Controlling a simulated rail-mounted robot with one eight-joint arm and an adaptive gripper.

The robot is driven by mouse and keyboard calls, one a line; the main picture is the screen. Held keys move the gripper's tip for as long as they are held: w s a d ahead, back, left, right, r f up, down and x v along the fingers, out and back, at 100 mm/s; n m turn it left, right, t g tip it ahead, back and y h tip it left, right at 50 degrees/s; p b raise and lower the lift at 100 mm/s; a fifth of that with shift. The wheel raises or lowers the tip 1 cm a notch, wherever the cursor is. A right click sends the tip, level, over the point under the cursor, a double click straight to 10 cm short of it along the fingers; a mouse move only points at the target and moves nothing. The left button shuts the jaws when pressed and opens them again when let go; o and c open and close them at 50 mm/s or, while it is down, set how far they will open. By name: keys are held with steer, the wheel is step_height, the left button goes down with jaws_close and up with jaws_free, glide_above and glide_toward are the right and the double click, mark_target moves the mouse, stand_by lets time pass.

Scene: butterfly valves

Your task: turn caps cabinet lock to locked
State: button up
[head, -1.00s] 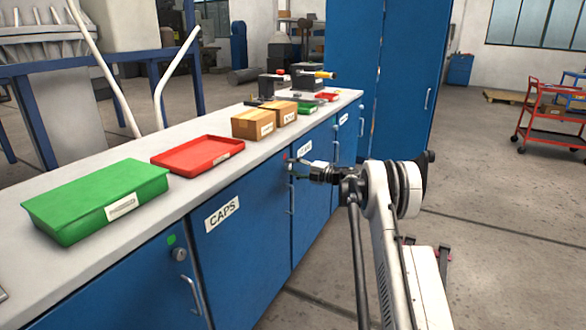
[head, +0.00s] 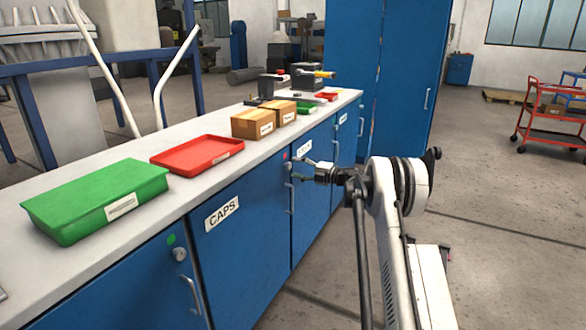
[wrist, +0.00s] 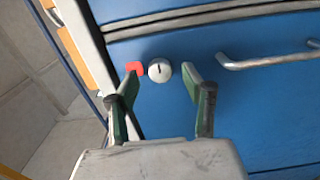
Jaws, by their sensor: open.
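The CAPS cabinet (head: 238,248) is a blue door with a white label (head: 221,212). Its round silver lock (head: 286,167) is near the door's upper right corner, with a red marker beside it. In the wrist view the lock (wrist: 160,71) is a round knob with a dark slot running roughly up and down the picture, and the red marker (wrist: 134,68) is just left of it. My gripper (head: 298,170) is open and empty in front of the lock. In the wrist view its fingers (wrist: 160,77) stand on either side of the knob, apart from it.
A bar handle (wrist: 265,61) is right of the lock in the wrist view. Another lock (head: 180,254) with a green marker is on the cabinet at left. The counter holds a green bin (head: 95,195), a red tray (head: 198,153) and boxes.

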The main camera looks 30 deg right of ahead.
steer(key=v, duration=0.9)
steer(key=shift+s+d, duration=0.25)
steer(key=shift+s, duration=0.05)
